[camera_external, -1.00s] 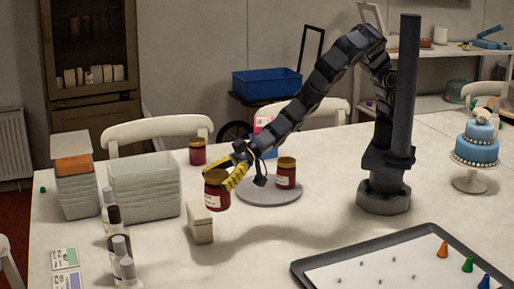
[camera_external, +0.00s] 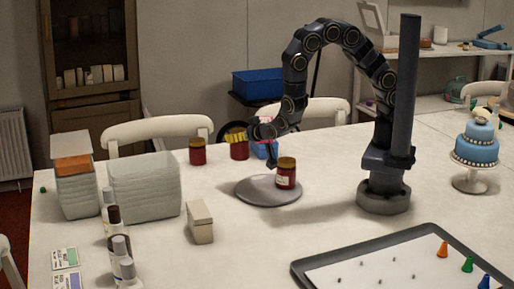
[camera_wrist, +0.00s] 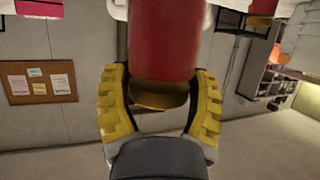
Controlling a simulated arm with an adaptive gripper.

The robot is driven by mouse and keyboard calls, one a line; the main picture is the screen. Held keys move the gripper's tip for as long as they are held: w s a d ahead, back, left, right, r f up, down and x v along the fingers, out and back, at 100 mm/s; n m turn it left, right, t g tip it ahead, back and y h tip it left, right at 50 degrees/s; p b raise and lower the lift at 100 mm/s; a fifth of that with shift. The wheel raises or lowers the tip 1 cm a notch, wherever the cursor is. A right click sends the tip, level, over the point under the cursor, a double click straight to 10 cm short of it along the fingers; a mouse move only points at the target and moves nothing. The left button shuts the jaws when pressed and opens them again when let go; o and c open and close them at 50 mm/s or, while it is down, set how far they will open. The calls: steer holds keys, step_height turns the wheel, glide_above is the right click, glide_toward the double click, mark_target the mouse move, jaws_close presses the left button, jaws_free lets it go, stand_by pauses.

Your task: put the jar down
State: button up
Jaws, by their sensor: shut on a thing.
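A red jar with a gold lid (camera_external: 239,151) is held in my gripper (camera_external: 237,138), whose yellow fingers are at its lid. It is upright near the back of the table, behind the grey turntable (camera_external: 252,199). I cannot tell whether its base touches the table. In the wrist view the held jar (camera_wrist: 162,45) appears upside down, between the yellow fingers of my gripper (camera_wrist: 161,82). A second such jar (camera_external: 286,177) stands on the turntable's right part. A third jar (camera_external: 197,156) stands on the table to the left.
A pale small box (camera_external: 200,223), stacked clear containers (camera_external: 146,188) and several bottles (camera_external: 123,262) stand on the left. A blue box (camera_external: 264,150) is beside my arm. A tray with coloured pieces (camera_external: 400,262) lies at the front right. The turntable's left part is bare.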

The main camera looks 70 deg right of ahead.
steer(key=shift+s+d+f+m+h, duration=0.2)
steer(key=shift+s+d+f, duration=0.1)
steer(key=shift+d, duration=0.15)
steer(key=shift+s+d+f+m+h, duration=0.15)
steer(key=shift+s+d+m+h, duration=0.1)
steer(key=shift+d, duration=0.15)
glide_above(247, 185)
steer(key=shift+w+d+f, duration=0.1)
steer(key=shift+d+f, duration=0.05)
steer(key=shift+f, duration=1.8)
steer(key=shift+w+d+f, duration=0.1)
steer(key=shift+f, duration=1.8)
steer(key=shift+f, duration=0.1)
steer(key=o, duration=1.1)
steer(key=shift+s+a+r, duration=0.15)
steer(key=shift+r, duration=0.05)
steer(key=v, duration=1.1)
steer(key=shift+s+a+r, duration=0.1)
steer(key=shift+s+r, duration=0.1)
steer(key=shift+r, duration=0.1)
